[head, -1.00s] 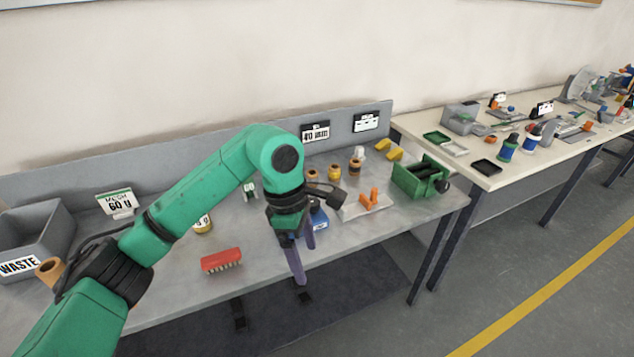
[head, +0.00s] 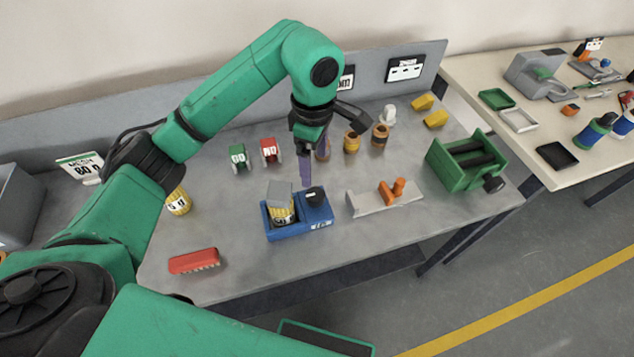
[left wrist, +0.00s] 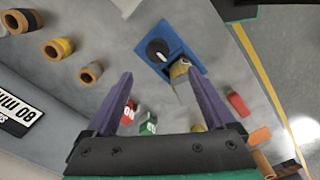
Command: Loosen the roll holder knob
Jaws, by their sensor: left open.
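The blue roll holder (head: 298,229) stands on the grey bench near the middle of the head view. Its black knob (head: 314,194) is on its right part, and a yellow labelled roll (head: 283,212) with a grey piece over it sits in its left part. My left gripper (head: 315,168) points down just above and behind the knob, with its purple fingers apart and nothing between them. My right gripper is not in view.
An orange-handled tool on a grey plate (head: 365,204) is right of the holder. A green roller device (head: 466,160) stands farther right, a red brush (head: 194,261) front left. Brown and yellow rolls (head: 351,141) stand behind. Bench between brush and holder is clear.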

